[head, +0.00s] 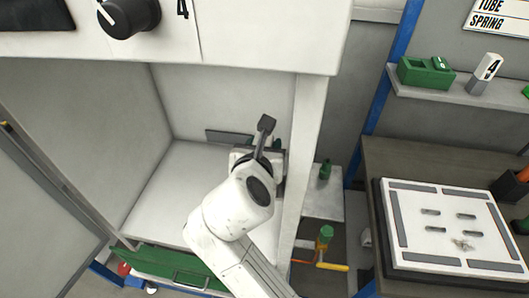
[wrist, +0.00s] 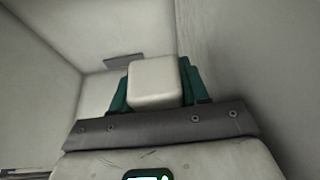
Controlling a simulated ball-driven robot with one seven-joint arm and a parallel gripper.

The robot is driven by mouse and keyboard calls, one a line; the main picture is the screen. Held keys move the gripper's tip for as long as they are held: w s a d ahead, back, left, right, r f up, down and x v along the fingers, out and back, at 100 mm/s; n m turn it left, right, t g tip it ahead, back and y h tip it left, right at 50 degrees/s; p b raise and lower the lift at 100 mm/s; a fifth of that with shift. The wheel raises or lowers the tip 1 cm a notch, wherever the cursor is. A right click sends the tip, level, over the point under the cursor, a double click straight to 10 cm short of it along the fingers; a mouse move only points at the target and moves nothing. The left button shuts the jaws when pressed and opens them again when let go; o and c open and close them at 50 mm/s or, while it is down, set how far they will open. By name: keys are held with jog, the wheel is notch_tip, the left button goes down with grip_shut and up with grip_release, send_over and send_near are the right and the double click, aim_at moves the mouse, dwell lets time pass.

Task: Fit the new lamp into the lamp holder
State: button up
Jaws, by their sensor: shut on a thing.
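My gripper (wrist: 156,92) has green fingers on both sides of a pale, rounded block (wrist: 154,80) and is shut on it. This block may be the new lamp; its far end is hidden. In the head view my gripper (head: 277,147) is inside the white open booth, mostly hidden behind my arm. A flat dark grey plate (head: 226,137) is on the booth's back wall, left of my gripper; it also shows ahead in the wrist view (wrist: 124,61). I cannot tell whether this plate is the lamp holder. No other lamp holder is clearly visible.
The booth's right post (head: 300,160) stands close beside my arm. The white booth floor (head: 165,195) is clear on the left. A green drawer front (head: 175,268) is below. A shelf (head: 450,98) with small items and a table with a white panel (head: 445,230) are at right.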

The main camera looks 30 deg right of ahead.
notch_tip(320, 180, down, 2)
jog(key=b, duration=0.2)
jog(key=shift+f+b, duration=0.15)
jog(key=shift+b, duration=0.25)
jog(key=o, duration=1.2)
jog(key=shift+c, duration=0.2)
